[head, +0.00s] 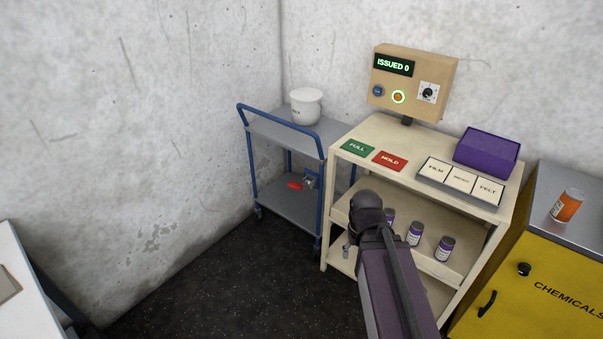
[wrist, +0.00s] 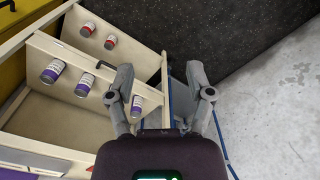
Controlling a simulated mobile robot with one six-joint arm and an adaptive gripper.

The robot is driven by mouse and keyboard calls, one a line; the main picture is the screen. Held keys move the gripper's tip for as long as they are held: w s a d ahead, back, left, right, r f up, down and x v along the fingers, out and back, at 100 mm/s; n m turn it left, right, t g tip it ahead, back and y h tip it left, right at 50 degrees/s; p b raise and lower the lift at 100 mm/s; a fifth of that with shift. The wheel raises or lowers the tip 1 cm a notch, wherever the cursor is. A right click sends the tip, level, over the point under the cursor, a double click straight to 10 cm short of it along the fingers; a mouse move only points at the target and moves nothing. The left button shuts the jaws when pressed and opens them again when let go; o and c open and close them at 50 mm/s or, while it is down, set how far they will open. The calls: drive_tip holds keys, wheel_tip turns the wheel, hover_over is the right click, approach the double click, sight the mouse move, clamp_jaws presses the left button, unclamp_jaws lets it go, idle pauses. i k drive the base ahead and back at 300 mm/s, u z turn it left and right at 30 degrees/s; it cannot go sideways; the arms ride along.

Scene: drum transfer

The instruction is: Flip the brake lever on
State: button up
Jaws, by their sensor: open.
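A small red lever-like piece (head: 295,185) shows low on the blue trolley (head: 283,135), beside a grey bracket (head: 310,180). It looks like the brake lever, but which way it is set is too small to tell. My gripper (wrist: 163,78) is open and empty in the wrist view, its two fingers spread wide. In the head view it is mostly hidden behind my arm, in front of the cream shelf unit and right of the red piece. A strip of the trolley (wrist: 181,98) shows between the fingers; the red piece is not visible there.
The cream shelf unit (head: 340,158) stands right of the trolley, with several purple-labelled cans (head: 415,234) on its middle shelf. A white bucket (head: 306,106) is on the trolley top. A yellow chemicals cabinet (head: 535,290) is at right. Dark floor (head: 220,280) is clear at left.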

sight(294, 186)
drive_tip(key=k, duration=1.35)
drive_tip(key=z, duration=0.3)
drive_tip(key=i, duration=1.8)
drive_tip(key=u, duration=0.2)
